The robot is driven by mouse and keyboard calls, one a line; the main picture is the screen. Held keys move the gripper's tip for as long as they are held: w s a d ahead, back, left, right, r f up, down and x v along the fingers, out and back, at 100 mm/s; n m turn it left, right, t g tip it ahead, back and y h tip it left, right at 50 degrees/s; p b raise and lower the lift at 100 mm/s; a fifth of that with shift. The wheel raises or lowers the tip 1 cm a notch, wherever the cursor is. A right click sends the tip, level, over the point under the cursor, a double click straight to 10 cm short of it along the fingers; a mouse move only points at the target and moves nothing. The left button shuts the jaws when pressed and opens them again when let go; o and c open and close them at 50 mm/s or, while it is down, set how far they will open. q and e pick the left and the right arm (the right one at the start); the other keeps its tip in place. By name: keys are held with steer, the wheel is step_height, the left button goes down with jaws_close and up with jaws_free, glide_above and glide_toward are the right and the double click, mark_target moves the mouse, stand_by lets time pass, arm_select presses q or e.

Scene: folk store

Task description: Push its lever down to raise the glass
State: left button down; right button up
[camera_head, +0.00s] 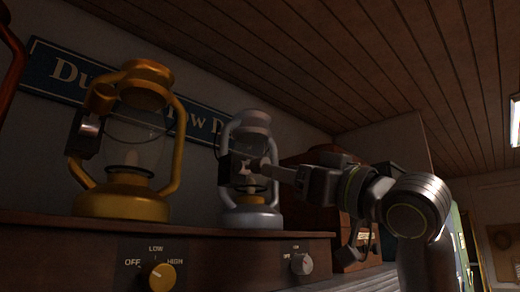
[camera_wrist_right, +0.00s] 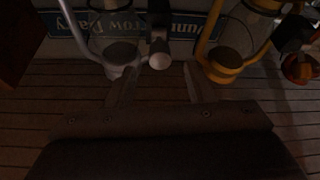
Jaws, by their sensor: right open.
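A pale grey lantern (camera_head: 272,150) stands upright on the wooden ledge in the head view. It also shows in the right wrist view (camera_wrist_right: 120,60) at upper left. A dark lever mount is on its front side, with a rounded grey knob (camera_wrist_right: 159,55) that looks like the lever's end. My right gripper (camera_head: 270,172) reaches in from the right at the lantern's mid-height. In the right wrist view its open fingers (camera_wrist_right: 155,88) lie left and right below the knob. I cannot tell whether they touch it. My left gripper is not in view.
A yellow lantern (camera_head: 127,205) stands left of the grey one, and part of an orange-red one (camera_head: 10,60) shows at the left edge. Yellow (camera_head: 162,277) and grey (camera_head: 302,264) dials sit on the ledge front. A blue sign (camera_head: 55,75) hangs behind.

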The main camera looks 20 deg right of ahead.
mark_target(260, 165)
steer(key=p+x, duration=0.3)
steer(key=x, duration=0.2)
steer(key=shift+w+r, duration=0.2)
steer(key=shift+r, duration=0.05)
steer(key=shift+p+x, duration=0.3)
steer(key=shift+x, duration=0.45)
steer(key=shift+f, duration=0.15)
steer(key=c, duration=1)
steer(key=shift+f+b, duration=0.25)
steer(key=shift+b, duration=0.3)
steer(key=t+b, duration=0.1)
steer(key=b, duration=0.1)
steer(key=f+t+y+b, duration=0.1)
steer(key=b, duration=0.2)
steer(key=shift+w+a+f+n+t+y, duration=0.1)
steer(key=shift+w+f+n+t+y, duration=0.1)
steer(key=shift+n+t+y, duration=0.15)
steer(key=shift+t+y+b, duration=0.25)
steer(key=shift+t+b, duration=0.3)
steer(key=shift+b, duration=0.05)
steer(key=shift+r, duration=0.1)
